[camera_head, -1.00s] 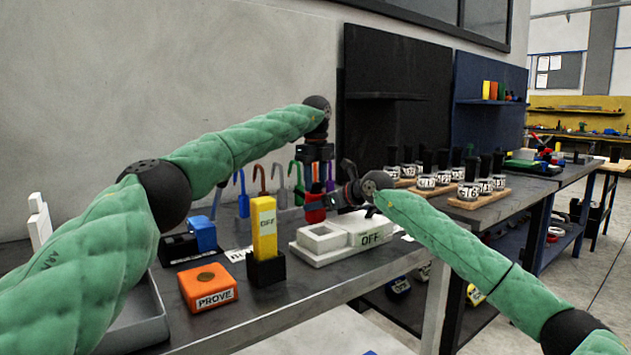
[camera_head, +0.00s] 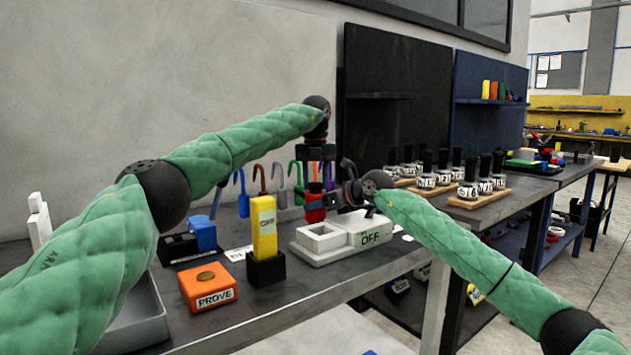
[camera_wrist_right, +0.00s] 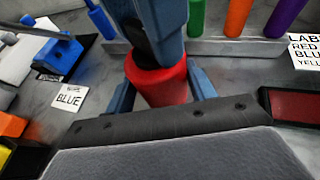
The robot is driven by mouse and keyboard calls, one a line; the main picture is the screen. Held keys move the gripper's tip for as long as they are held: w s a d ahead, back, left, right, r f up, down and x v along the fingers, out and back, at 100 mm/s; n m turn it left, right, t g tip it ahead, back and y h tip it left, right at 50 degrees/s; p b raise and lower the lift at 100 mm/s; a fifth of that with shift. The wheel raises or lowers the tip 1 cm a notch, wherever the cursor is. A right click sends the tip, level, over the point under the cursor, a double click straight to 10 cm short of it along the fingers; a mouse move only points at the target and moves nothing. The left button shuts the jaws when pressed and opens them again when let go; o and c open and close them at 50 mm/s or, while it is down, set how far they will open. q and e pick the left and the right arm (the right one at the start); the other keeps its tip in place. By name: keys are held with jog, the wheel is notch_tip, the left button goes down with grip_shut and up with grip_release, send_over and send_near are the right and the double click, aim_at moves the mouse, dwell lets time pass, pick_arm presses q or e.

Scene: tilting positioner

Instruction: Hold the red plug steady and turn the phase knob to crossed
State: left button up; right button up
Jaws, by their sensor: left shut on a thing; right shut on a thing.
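My right gripper (camera_wrist_right: 163,97) comes in from the right and is shut around the plug's body, one finger on each side. My left gripper (camera_head: 315,180) points straight down from above and is shut at the plug's top, where the phase knob sits. The left fingers (camera_wrist_right: 155,30) hide most of the knob, so its pointer and setting cannot be read.
Coloured hooks (camera_head: 278,178) line the back. Black-handled pieces (camera_head: 468,185) stand on wooden boards at right.

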pick_arm(q)
jog(key=m, duration=0.4)
jog(key=shift+m, duration=0.4)
jog(key=m, duration=0.9)
jog(key=shift+m, duration=0.4)
jog(key=shift+a+m, duration=0.1)
jog(key=shift+m, duration=2.2)
pick_arm(e)
jog(key=shift+f, duration=0.1)
pick_arm(q)
jog(key=o, duration=1)
jog(key=shift+r, duration=0.1)
